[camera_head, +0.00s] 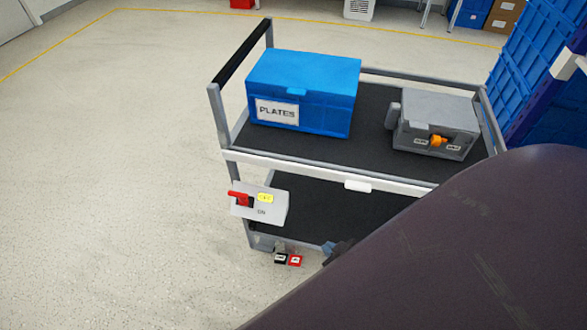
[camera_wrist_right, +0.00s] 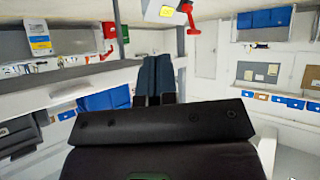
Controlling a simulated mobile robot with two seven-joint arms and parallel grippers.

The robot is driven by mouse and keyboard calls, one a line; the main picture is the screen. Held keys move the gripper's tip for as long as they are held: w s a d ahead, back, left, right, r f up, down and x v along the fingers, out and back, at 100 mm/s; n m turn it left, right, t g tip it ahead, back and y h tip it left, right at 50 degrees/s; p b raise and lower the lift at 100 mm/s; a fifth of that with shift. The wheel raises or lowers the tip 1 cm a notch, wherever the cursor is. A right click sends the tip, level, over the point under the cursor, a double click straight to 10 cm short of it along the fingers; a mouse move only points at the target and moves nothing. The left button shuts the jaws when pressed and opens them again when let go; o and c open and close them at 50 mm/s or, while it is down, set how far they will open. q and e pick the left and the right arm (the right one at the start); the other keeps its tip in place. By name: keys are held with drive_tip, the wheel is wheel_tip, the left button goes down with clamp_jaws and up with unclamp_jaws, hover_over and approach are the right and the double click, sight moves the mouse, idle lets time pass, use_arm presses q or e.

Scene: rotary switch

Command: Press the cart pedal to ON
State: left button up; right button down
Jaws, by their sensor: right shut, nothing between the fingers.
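The cart (camera_head: 290,160) stands in the middle of the head view. Two small pedals sit low by its near left corner: a black one (camera_head: 280,258) and a red one (camera_head: 295,260), each with a small label too small to read. My right gripper (camera_head: 328,248) shows as blue-grey fingertips just right of the red pedal, apart from it in the picture. Its fingers are together and empty in the right wrist view (camera_wrist_right: 153,76). My arm hides the cart's lower right part. My left gripper is not in view.
A white switch box (camera_head: 272,205) with a red lever, yellow tag and "ON" mark is above the pedals. A blue PLATES box (camera_head: 325,88) and a grey box with an orange knob (camera_head: 437,122) sit on the top shelf. The floor on the left is clear.

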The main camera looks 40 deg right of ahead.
drive_tip(key=shift+s+d, duration=0.15)
drive_tip(key=shift+s, duration=0.05)
